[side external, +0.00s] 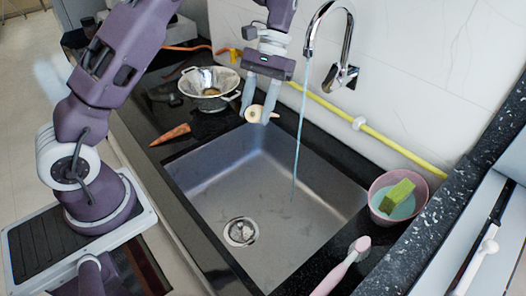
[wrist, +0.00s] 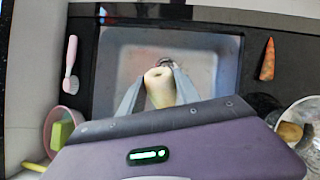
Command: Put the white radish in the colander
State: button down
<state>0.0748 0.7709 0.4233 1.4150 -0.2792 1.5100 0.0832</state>
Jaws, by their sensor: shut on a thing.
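The white radish (side external: 254,114) is pale cream and sits between the fingertips of my gripper (side external: 258,112), which is shut on it. In the wrist view the radish (wrist: 160,86) shows end-on between the two fingers, with the sink behind it. My gripper holds it above the back left edge of the sink. The metal colander (side external: 209,84) stands on the black counter, left of and behind my gripper. Something brownish lies inside it. The colander also shows at the lower right of the wrist view (wrist: 304,120), partly cut off.
A carrot (side external: 170,135) lies on the counter left of the sink (side external: 215,165). Water runs from the tap (side external: 343,70) just right of my gripper. A pink bowl (side external: 420,180) with a green sponge and a pink brush (side external: 340,268) are on the right. A yellow pipe runs along the wall.

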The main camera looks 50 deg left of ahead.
jog(key=w+a+r+n+t+h, duration=0.1)
jog(key=w+a+n+t+h, duration=0.15)
jog(key=w+a+n, duration=0.4)
jog(key=w+a+r+n+t+h, duration=0.1)
jog(key=w+a+r+n+t, duration=0.2)
jog(key=a+n, duration=0.6)
jog(key=a+n+t+y, duration=0.55)
jog(key=a+n, duration=1.15)
jog(key=a, duration=0.4)
jog(key=shift+h, duration=0.3)
jog(key=shift+w+d+f, duration=0.1)
jog(key=shift+w+f, duration=0.1)
jog(key=shift+f, duration=1)
jog(key=shift+w+f, duration=0.2)
jog(key=shift+f, duration=0.95)
jog(key=c, duration=0.8)
grip_release()
jog(key=v, duration=0.7)
